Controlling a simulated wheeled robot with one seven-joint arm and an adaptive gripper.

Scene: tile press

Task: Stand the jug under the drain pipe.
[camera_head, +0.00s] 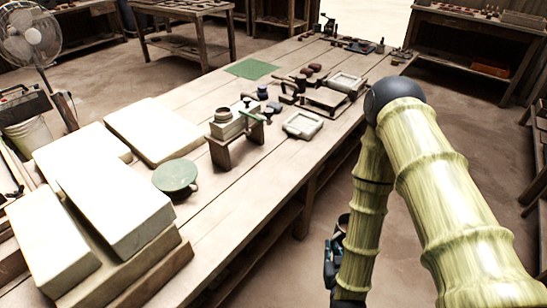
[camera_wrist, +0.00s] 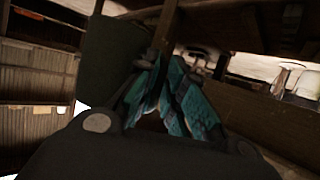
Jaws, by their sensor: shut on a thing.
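My gripper (camera_head: 331,262) hangs low to the right of the long table, mostly hidden behind my own arm. Its teal fingers (camera_wrist: 172,98) show in the wrist view, close together. It is shut on a dark, round-rimmed thing (camera_head: 343,222), which appears to be the jug; little of it shows, and its tilt is unclear. A slanted green pipe (camera_head: 249,113), which looks like the drain pipe, sticks out beside a small pot on a wooden stand (camera_head: 222,152) on the table. My gripper is well apart from it, lower and nearer.
The long table (camera_head: 235,195) lies between my gripper and the stand. White slabs (camera_head: 115,205) and a green round disc (camera_head: 175,176) are at its near left. A pale square frame (camera_head: 302,125) is right of the stand. Bare tabletop lies in front of the stand.

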